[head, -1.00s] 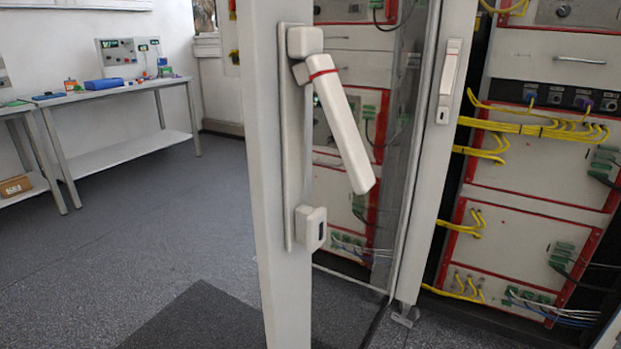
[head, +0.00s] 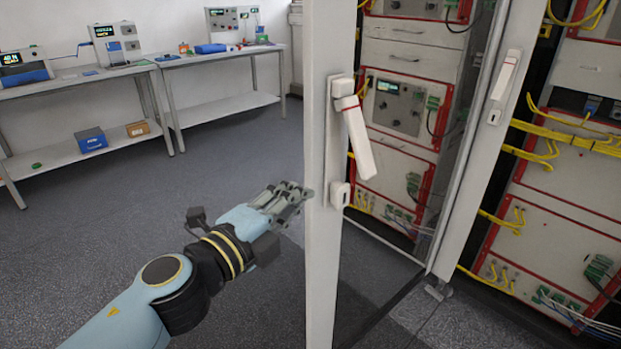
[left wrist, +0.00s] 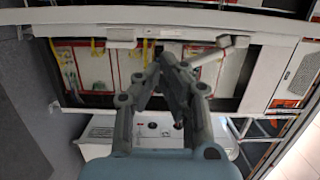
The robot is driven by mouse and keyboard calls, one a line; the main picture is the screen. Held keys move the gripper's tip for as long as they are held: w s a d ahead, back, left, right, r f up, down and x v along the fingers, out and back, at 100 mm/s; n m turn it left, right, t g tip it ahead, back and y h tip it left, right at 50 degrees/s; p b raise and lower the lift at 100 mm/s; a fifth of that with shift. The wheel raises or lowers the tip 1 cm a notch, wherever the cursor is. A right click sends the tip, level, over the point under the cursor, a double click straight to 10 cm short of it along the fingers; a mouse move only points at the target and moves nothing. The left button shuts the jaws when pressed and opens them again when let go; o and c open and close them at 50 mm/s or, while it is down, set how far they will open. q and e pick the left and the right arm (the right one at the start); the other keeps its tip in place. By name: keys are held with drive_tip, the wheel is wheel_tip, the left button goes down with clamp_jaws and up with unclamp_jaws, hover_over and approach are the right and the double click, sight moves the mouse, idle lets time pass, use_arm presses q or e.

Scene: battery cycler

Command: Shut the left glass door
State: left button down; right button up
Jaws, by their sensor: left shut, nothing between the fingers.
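The left glass door stands open, its white frame (head: 321,240) upright in the middle of the head view. Its white handle (head: 358,138) with a red band hangs slanted on the frame, above a small lock block (head: 339,194). My left gripper (head: 303,193) is shut and empty, with its fingertips close to the left side of the frame; I cannot tell if they touch. In the left wrist view my left gripper (left wrist: 172,62) points at the door, whose white frame (left wrist: 95,34) runs across the top. My right gripper is not in view.
A second white door post with a handle (head: 505,80) stands to the right, beside racks with yellow cables (head: 575,138). Instrument racks (head: 400,105) with red edges stand behind the door. Benches (head: 215,55) line the back left wall. The grey floor (head: 200,185) between is clear.

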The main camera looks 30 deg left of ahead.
sight(326, 174)
use_arm(q)
drive_tip(key=w, duration=0.3)
drive_tip(key=w+d, duration=0.1)
drive_tip(key=w, duration=0.4)
drive_tip(key=shift+w+d+p, duration=0.3)
drive_tip(key=shift+w+a, duration=0.1)
drive_tip(key=shift+a, duration=0.05)
